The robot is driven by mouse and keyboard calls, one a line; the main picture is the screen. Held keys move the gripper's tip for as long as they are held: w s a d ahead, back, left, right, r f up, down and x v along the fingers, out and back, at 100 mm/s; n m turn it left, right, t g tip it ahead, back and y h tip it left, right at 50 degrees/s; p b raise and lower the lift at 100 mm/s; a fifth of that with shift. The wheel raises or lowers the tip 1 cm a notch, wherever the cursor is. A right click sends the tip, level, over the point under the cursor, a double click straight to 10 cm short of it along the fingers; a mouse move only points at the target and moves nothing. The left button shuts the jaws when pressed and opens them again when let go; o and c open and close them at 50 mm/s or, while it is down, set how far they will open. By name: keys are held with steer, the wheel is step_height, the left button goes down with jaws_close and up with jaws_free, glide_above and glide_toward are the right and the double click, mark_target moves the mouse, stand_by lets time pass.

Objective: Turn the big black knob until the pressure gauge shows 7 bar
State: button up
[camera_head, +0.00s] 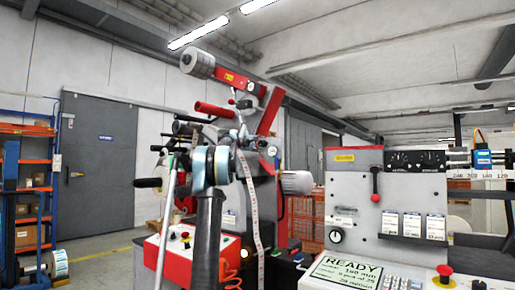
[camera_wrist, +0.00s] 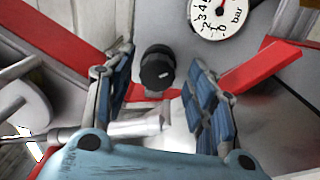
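The big black knob (camera_wrist: 157,68) shows in the wrist view, round and dark with a small white mark on its face. My gripper (camera_wrist: 161,66) is open, its blue-padded fingers on the left and right of the knob with visible gaps. The pressure gauge (camera_wrist: 219,14) is a white dial at the top of the wrist view, cut off by the edge. Its numbers 0 to 5 and "bar" show; the needle is too small to read surely, and 7 is out of view.
Red bars (camera_wrist: 262,66) flank the knob area in the wrist view. In the head view a control cabinet (camera_head: 350,215) with a "READY" screen (camera_head: 347,272) stands on the right. A shelf rack (camera_head: 35,190) and a grey door (camera_head: 95,165) are at the left.

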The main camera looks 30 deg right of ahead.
steer(key=v, duration=1.2)
steer(key=shift+w+f, duration=0.1)
